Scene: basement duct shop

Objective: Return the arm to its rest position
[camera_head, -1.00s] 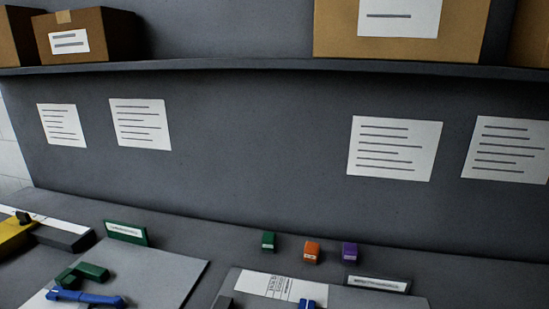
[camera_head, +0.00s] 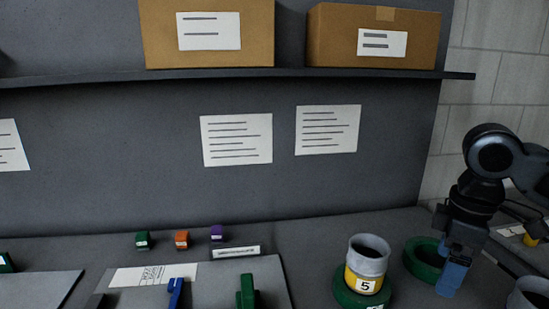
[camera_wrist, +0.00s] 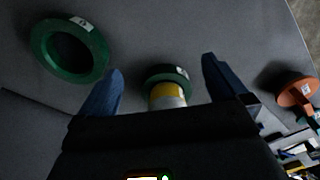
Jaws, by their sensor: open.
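My arm shows at the right of the head view, with my gripper (camera_head: 453,270) low over the right end of the bench, by a green ring (camera_head: 422,259). In the wrist view my gripper (camera_wrist: 163,90) has its two blue fingers wide apart. A grey can with a yellow band marked 5 (camera_head: 365,265) stands upright on another green ring (camera_head: 347,292). In the wrist view the can (camera_wrist: 167,97) shows between the fingers in the picture, and I see no contact. The empty green ring (camera_wrist: 68,50) lies at upper left there.
Green (camera_head: 142,240), orange (camera_head: 182,240) and purple (camera_head: 217,233) blocks stand at the back of the bench. A grey board (camera_head: 222,277) lies in front of them. A shelf (camera_head: 290,73) with cardboard boxes (camera_head: 372,35) runs above. Another grey can (camera_head: 528,293) is partly cut off at lower right.

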